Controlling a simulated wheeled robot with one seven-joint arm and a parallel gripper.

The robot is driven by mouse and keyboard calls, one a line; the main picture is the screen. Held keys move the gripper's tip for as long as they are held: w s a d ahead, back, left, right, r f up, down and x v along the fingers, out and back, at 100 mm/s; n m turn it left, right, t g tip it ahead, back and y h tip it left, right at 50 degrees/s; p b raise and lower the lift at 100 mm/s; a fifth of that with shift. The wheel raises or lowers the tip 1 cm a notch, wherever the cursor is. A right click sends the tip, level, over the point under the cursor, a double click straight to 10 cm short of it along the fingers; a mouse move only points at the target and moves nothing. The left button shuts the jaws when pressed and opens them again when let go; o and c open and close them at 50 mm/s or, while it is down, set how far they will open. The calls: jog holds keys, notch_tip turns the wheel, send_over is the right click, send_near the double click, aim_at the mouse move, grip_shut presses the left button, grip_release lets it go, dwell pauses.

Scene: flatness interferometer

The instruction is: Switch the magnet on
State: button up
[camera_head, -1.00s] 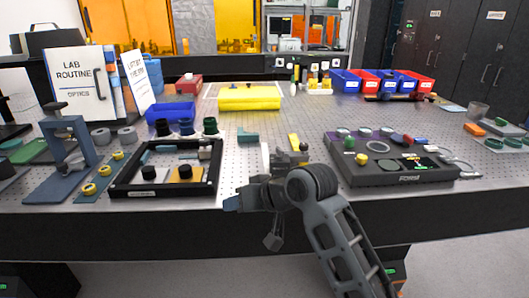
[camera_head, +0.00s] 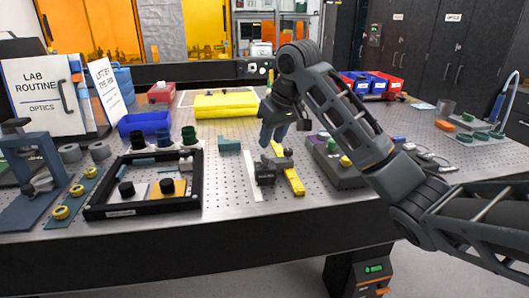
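A small dark block (camera_head: 265,175) with a knob-like part on it stands on the perforated table top, and it looks like the magnet base. It sits by a pale strip (camera_head: 250,176) and a yellow bar (camera_head: 293,180). My gripper (camera_head: 274,136) hangs above and just behind the block in the picture, with its blue-grey fingers pointing down. I see no object held in it. The fingers are small and partly overlap, so their opening is unclear. Whether the gripper touches the block cannot be told. The switch's setting is too small to read.
A black frame (camera_head: 141,211) with knobbed pieces lies to the left. A dark instrument box (camera_head: 342,178) is to the right, partly hidden by my arm. Bare table lies in front of the block.

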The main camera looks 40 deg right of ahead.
aim_at(265, 156)
jog(key=shift+x, duration=3.15)
grip_shut()
